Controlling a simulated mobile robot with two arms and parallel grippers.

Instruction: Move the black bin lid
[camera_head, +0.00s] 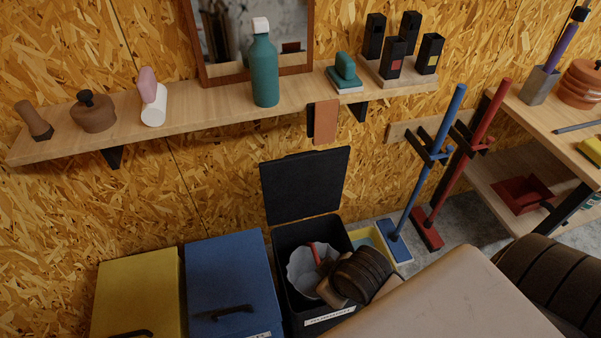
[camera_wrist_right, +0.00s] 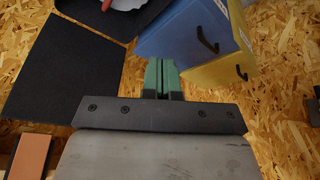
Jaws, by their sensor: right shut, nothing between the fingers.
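The black bin lid (camera_head: 305,185) stands open, nearly upright against the wall behind the black bin (camera_head: 283,243). The lid also shows as a dark panel at the left of the right wrist view (camera_wrist_right: 65,70). The bin is open at the top, with a pale grey crumpled item and something red inside. My right gripper (camera_wrist_right: 163,76) has green fingers pressed together with nothing between them, in front of the blue bin in the wrist view and apart from the lid. In the head view my right arm covers part of the bin, and its fingertips are hidden. My left gripper is not in view.
A blue bin (camera_head: 232,280) and a yellow bin (camera_head: 135,290) stand closed to the left. A wooden shelf (camera_head: 190,118) with a green bottle (camera_head: 264,70) and other items runs above the lid. Blue and red long-handled tools (camera_head: 465,150) stand to the right.

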